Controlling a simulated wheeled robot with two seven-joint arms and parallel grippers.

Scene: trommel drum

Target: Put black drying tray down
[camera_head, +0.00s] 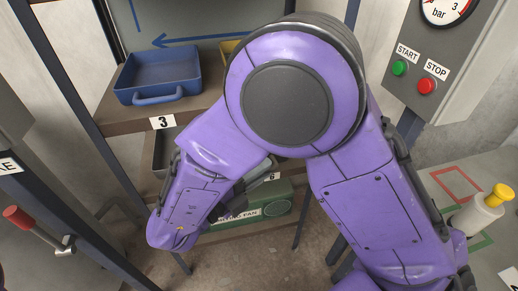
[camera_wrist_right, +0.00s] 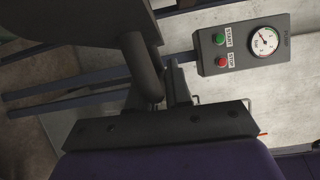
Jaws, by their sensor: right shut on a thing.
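My right gripper (camera_wrist_right: 168,88) is shut on the bar handle of the black drying tray (camera_wrist_right: 80,18) in the wrist view. The tray's dark body fills the upper left of that view. In the head view my purple right arm bends down in front of the shelf rack, and the dark gripper (camera_head: 236,203) shows only in part beyond the forearm. A dark tray edge (camera_head: 157,155) shows left of the forearm, at the level below label 3. The arm hides the rest, and I cannot tell whether the held tray rests on anything. My left gripper is not in view.
A blue tray (camera_head: 158,76) stands on the upper shelf (camera_head: 118,112); part of a yellow one (camera_head: 229,47) shows beside it. A green fan box (camera_head: 270,205) is low behind my arm. A control panel (camera_head: 420,62) and a white bottle (camera_head: 478,213) are at the right.

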